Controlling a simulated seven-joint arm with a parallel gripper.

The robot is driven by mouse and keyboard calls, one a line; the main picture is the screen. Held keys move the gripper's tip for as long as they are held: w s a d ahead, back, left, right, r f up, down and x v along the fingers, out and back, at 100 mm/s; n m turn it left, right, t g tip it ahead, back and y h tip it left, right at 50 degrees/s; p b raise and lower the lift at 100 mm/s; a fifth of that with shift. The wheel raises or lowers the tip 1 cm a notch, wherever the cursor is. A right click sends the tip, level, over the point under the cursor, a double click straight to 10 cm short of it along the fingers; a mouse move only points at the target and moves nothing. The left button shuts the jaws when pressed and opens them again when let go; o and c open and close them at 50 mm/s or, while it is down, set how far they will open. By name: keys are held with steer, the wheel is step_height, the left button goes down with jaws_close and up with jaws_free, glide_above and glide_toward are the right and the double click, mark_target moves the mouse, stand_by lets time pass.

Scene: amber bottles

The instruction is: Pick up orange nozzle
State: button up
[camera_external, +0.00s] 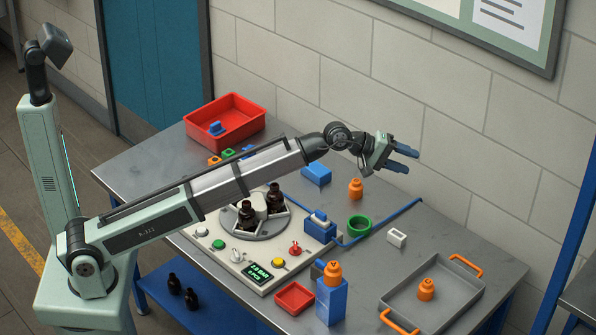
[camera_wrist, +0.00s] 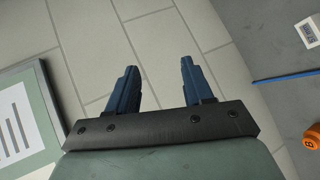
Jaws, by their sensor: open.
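Three orange nozzle-like pieces show in the external view. One orange nozzle (camera_external: 355,188) stands on the table near the wall. A second orange nozzle (camera_external: 333,273) sits on top of a blue block (camera_external: 331,303) at the front. A third orange nozzle (camera_external: 426,289) stands in a grey tray (camera_external: 455,303). An orange nozzle (camera_wrist: 312,139) with a dark mark is partly cut off at the right edge of the wrist view. My gripper (camera_external: 412,162) is raised near the wall, open and empty, apart from all nozzles. Its blue fingers (camera_wrist: 159,66) point toward wall tiles in the wrist view.
A blue tube (camera_external: 385,220) crosses the table beside a green ring (camera_external: 360,226) and a white block (camera_external: 396,237). A turntable station (camera_external: 222,245) holds dark bottles under my arm. Red bins (camera_external: 247,113) stand at the back left and front (camera_external: 294,298). The wall is close.

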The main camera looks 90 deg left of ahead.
steer(key=s+a+f+n+g+y, duration=0.1)
steer(key=s+a+f+n+g, duration=0.25)
steer(key=s+a, duration=1.1)
steer(key=s+a+f+n+g+y, duration=0.25)
steer(key=s+a+f, duration=0.25)
steer(key=s+a, duration=0.95)
steer(key=n+g+h, duration=0.3)
steer(key=g+h, duration=0.1)
steer(key=g, duration=0.3)
glide_above(215, 160)
step_height(215, 160, down, 8)
steer(key=shift+y, duration=0.25)
steer(key=f, duration=0.7)
steer(key=shift+w+a+f, duration=0.1)
steer(key=shift+a+f, duration=0.1)
steer(key=shift+d+f, duration=0.1)
steer(key=shift+f, duration=2.5)
steer(key=shift+c, duration=0.3)
steer(key=c, duration=0.7)
